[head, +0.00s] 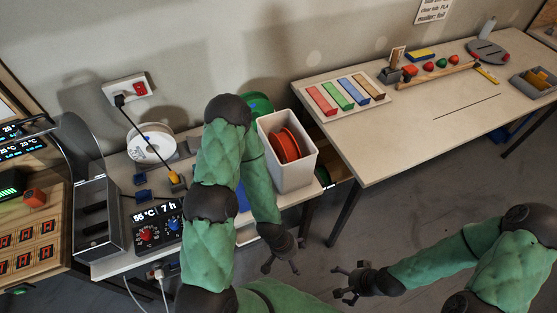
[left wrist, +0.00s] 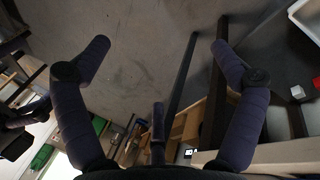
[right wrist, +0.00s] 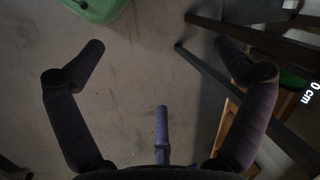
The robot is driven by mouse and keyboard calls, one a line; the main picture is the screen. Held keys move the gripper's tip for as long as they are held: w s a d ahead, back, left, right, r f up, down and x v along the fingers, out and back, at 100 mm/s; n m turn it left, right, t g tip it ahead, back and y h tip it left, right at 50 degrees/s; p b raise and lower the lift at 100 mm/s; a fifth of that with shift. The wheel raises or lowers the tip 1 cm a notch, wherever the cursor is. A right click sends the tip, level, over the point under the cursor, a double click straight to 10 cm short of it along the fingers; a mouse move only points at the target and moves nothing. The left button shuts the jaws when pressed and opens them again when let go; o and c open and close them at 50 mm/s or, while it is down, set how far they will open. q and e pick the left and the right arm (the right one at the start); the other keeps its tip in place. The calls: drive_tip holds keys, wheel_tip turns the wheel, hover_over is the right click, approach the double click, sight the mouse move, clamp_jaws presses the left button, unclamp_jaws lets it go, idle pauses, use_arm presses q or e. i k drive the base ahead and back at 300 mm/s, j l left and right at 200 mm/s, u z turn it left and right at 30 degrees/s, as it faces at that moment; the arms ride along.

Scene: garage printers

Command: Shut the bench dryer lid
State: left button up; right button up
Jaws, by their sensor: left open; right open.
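The bench dryer seems to be the unit on the left bench in the head view, with a dark control panel (head: 157,226) reading 55 °C and 7 h. Left of the panel is a grey slotted box (head: 99,220). A dark curved panel (head: 78,150) stands upright behind the box and looks like the raised lid; my left arm hides part of the bench. My left gripper (head: 281,262) is open and empty, low in front of the bench and well right of the dryer. My right gripper (head: 350,284) is open and empty over the floor, further right.
A white bin (head: 300,174) with a red spool (head: 287,146) stands at the bench's right end. A white spool (head: 152,146) and a wall socket (head: 130,89) with cable are behind. A work table (head: 432,125) is at right. Floor between is clear.

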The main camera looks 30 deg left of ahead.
sight(64, 143)
drive_tip(key=u, duration=2.55)
